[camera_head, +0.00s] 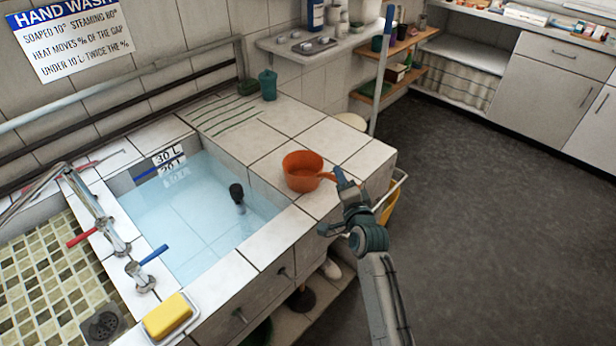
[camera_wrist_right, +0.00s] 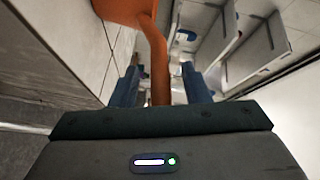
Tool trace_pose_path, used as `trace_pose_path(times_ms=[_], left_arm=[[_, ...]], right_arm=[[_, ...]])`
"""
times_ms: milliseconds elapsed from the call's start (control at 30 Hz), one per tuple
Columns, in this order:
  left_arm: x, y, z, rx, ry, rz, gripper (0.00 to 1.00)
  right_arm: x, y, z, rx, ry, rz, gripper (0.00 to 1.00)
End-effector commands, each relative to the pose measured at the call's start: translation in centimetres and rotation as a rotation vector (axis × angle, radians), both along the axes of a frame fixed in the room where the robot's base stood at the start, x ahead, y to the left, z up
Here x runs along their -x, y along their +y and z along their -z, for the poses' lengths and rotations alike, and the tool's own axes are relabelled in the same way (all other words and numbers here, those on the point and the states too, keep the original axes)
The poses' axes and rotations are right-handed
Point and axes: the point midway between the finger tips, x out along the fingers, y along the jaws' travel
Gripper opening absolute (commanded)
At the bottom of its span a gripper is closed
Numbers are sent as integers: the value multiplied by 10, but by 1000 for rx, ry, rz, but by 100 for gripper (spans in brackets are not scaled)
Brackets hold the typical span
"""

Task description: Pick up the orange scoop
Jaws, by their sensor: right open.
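The orange scoop (camera_head: 301,170) sits on the white tiled ledge to the right of the filled basin, with its handle pointing right. My right gripper (camera_head: 338,186) is at the handle, coming from the lower right. In the right wrist view, the orange handle (camera_wrist_right: 160,70) runs between the two blue fingers of the right gripper (camera_wrist_right: 161,88). The fingers stand apart, with a gap on each side of the handle. The scoop's bowl (camera_wrist_right: 123,10) shows only in part at the top. My left gripper is in neither view.
The basin (camera_head: 195,210) holds clear water, with a black object (camera_head: 237,193) standing in it. A yellow sponge (camera_head: 167,315) lies on the near left ledge. A teal cup (camera_head: 268,84) stands at the back. A rail with a yellow item (camera_head: 388,208) hangs beside the counter's right edge.

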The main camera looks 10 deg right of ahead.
Motion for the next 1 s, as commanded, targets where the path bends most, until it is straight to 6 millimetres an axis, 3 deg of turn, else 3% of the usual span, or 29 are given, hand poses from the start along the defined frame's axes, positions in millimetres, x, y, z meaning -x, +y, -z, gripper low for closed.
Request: trace_pose_path(times_ms=[267, 400, 500, 1000], left_arm=[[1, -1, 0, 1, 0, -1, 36], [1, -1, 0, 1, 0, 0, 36], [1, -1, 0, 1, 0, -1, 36], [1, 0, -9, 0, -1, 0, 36]], right_arm=[[-3, 0, 1, 1, 1, 0, 42], [-3, 0, 1, 1, 1, 0, 15], [-3, 0, 1, 1, 1, 0, 0], [-6, 2, -8, 0, 0, -1, 0]])
